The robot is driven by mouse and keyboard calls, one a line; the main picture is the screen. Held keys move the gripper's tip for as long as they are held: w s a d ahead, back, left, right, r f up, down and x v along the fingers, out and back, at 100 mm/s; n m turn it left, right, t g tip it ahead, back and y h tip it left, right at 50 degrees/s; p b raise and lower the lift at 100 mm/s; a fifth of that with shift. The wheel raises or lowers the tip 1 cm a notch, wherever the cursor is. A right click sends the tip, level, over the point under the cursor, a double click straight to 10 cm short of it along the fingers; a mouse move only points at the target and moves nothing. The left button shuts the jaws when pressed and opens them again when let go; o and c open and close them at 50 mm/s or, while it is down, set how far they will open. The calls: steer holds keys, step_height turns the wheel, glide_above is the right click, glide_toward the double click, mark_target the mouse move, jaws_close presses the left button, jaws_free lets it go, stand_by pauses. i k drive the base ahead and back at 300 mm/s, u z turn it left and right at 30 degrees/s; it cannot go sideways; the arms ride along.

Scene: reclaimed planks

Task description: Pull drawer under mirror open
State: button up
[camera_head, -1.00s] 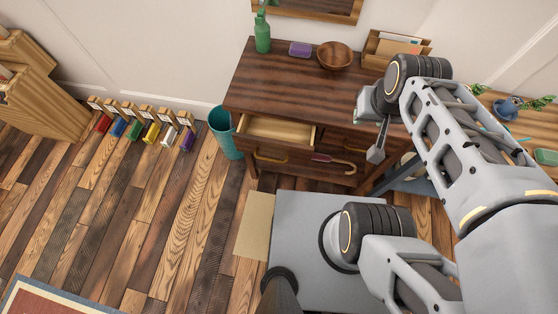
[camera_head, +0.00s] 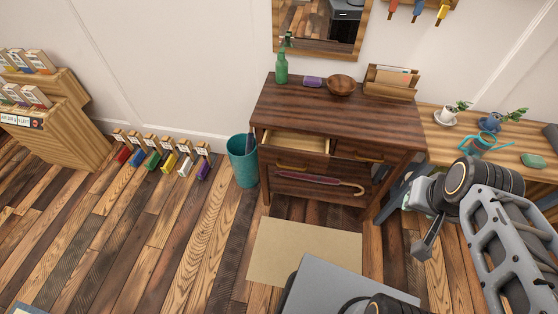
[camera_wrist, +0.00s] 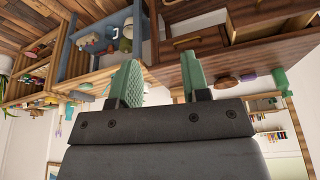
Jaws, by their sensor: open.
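A dark wooden dresser (camera_head: 345,107) stands against the wall below a wood-framed mirror (camera_head: 318,30). Its upper left drawer (camera_head: 298,143) is pulled out, and its pale, empty-looking inside shows. The drawer front is seen steeply from above. The upper right drawer (camera_head: 360,157) looks closed. My gripper (camera_head: 425,248) is to the right of the dresser and in front of it, apart from the open drawer. In the wrist view, the two green fingers of my gripper (camera_wrist: 160,82) are spread with nothing between them. That view is upside down, with dresser drawers (camera_wrist: 195,40) beyond the fingers.
A purple umbrella (camera_head: 318,181) with a hooked handle lies across the dresser's lower front. A teal bin (camera_head: 243,162) stands left of the dresser. A spray bottle (camera_head: 281,67) and wooden bowl (camera_head: 341,85) stand on top. A side table (camera_head: 462,140) with plants is at right.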

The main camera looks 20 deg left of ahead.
mark_target(280, 149)
steer(key=u, duration=0.8)
steer(key=i, duration=0.8)
steer(key=u, duration=1.15)
steer(key=k, duration=0.6)
steer(key=u, duration=1)
